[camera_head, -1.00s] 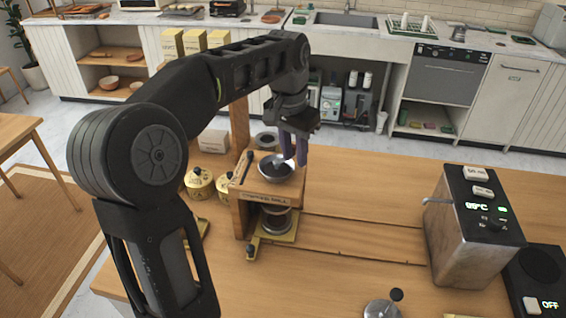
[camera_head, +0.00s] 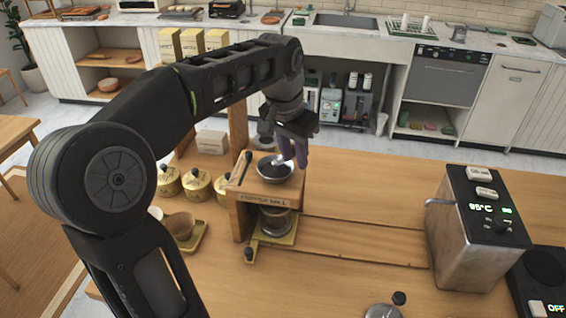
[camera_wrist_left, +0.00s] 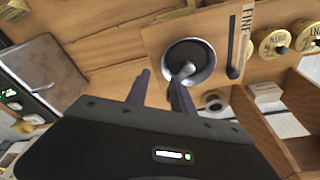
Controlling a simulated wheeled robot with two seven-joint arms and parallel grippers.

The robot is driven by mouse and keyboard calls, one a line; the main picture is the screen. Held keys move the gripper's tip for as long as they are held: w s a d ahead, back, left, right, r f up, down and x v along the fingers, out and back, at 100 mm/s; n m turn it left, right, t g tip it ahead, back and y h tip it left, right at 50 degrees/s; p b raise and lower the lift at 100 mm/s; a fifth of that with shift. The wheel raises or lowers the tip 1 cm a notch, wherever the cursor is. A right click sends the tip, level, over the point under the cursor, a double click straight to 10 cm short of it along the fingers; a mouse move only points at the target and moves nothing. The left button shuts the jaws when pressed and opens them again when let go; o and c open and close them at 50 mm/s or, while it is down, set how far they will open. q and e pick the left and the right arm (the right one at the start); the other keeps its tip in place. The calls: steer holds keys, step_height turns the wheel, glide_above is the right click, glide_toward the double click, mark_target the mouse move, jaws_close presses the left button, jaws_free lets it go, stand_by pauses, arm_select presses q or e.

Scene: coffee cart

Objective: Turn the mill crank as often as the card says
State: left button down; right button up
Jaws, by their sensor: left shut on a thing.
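The wooden coffee mill (camera_head: 269,201) stands on the counter left of centre, with a dark hopper bowl (camera_head: 273,170) in its top. My left gripper (camera_head: 293,158) reaches down over the right side of the bowl and is shut on the mill crank. The silver crank (camera_wrist_left: 184,72) shows in the wrist view inside the bowl, beside my left gripper (camera_wrist_left: 160,85); its grip is largely hidden by the fingers. A glass jar (camera_head: 274,222) sits under the mill. I cannot make out the card. My right gripper is not in view.
Gold tins (camera_head: 197,183) stand left of the mill, and a cup (camera_head: 180,226) on a small tray stands nearer. A metal machine (camera_head: 470,235) reading about 95 °C stands at the right, beside a black scale (camera_head: 540,280). The counter between mill and machine is mostly clear.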

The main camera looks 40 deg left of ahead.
arm_select(q)
steer(key=w+r, duration=0.1)
steer(key=w+d+r+t, duration=0.1)
steer(key=shift+w+d+r, duration=0.15)
steer(key=shift+w+r, duration=0.05)
steer(key=shift+r, duration=0.1)
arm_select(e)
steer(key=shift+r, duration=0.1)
arm_select(q)
steer(key=shift+s, duration=0.5)
steer(key=shift+s+d+b, duration=0.6)
steer(key=shift+s, duration=0.05)
steer(key=shift+s+a, duration=0.2)
steer(key=shift+s, duration=0.25)
steer(key=shift+s+a, duration=0.2)
steer(key=shift+s, duration=0.25)
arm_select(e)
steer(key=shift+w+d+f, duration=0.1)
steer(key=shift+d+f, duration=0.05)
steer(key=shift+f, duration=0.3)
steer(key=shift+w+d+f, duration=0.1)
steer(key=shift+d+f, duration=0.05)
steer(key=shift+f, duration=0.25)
arm_select(q)
steer(key=shift+f, duration=0.1)
